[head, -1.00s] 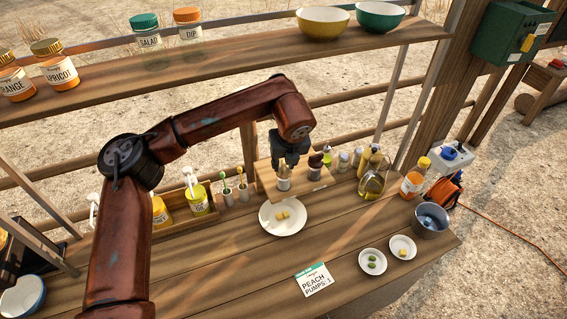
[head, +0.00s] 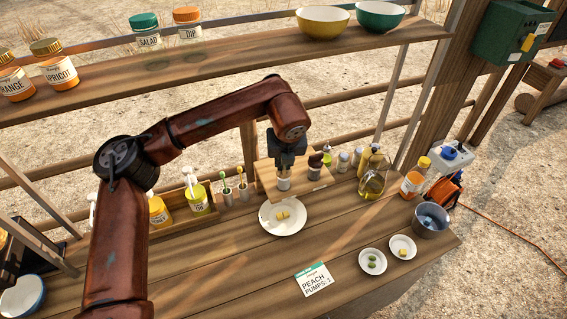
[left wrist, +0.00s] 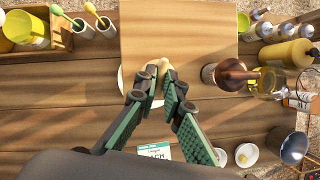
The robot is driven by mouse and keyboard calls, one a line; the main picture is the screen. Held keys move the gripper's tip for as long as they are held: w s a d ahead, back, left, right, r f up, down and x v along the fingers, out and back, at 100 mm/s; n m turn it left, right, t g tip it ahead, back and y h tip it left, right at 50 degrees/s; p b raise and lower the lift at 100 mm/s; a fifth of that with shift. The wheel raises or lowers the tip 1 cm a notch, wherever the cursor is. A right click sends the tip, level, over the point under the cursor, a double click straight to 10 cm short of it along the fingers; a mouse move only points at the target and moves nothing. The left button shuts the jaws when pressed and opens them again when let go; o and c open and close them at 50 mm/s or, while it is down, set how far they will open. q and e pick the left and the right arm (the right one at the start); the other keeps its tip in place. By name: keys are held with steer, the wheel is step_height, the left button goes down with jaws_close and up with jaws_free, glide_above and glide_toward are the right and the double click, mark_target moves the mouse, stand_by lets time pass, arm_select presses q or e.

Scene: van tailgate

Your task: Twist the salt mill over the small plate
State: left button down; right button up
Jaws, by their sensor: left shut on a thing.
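The salt mill (head: 284,183), pale-topped with a light lower body, stands upright on a wooden board (head: 262,172). My left gripper (head: 285,166) is shut on its top from above; the fingers (left wrist: 158,82) close around the pale knob (left wrist: 152,71) in the left wrist view. A dark-topped mill (head: 315,166) stands just right of it. A white plate (head: 270,229) with yellow pieces lies in front of the board. Two smaller white dishes lie further right, one (head: 365,268) with green pieces, one (head: 409,255) with a yellow piece. My right gripper is not in view.
An oil bottle (head: 372,182) and several shakers stand right of the board. Two cups (head: 226,197) with brushes and a tray of sauce bottles (head: 197,199) stand left. A label card (head: 313,281) lies in front. A shelf (head: 230,60) runs above.

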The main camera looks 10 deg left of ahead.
arm_select(q)
steer(key=m+h, duration=0.1)
steer(key=m, duration=0.3)
steer(key=shift+a+h, duration=0.2)
steer(key=shift+h, duration=0.2)
steer(key=m+h, duration=0.1)
steer(key=m, duration=0.3)
steer(key=m+h, duration=0.1)
steer(key=m, duration=0.1)
steer(key=m+p, duration=0.1)
steer(key=m, duration=0.1)
steer(key=shift+w+a+r+g+h, duration=0.1)
steer(key=shift+a+g+h, duration=0.05)
steer(key=shift+g+h, duration=0.25)
steer(key=m+g+h+p, duration=0.1)
steer(key=m, duration=0.3)
steer(key=shift+w, duration=0.1)
steer(key=shift+m+g, duration=0.3)
steer(key=shift+m, duration=0.1)
steer(key=c, duration=2)
jaws_free()
steer(key=shift+c, duration=0.2)
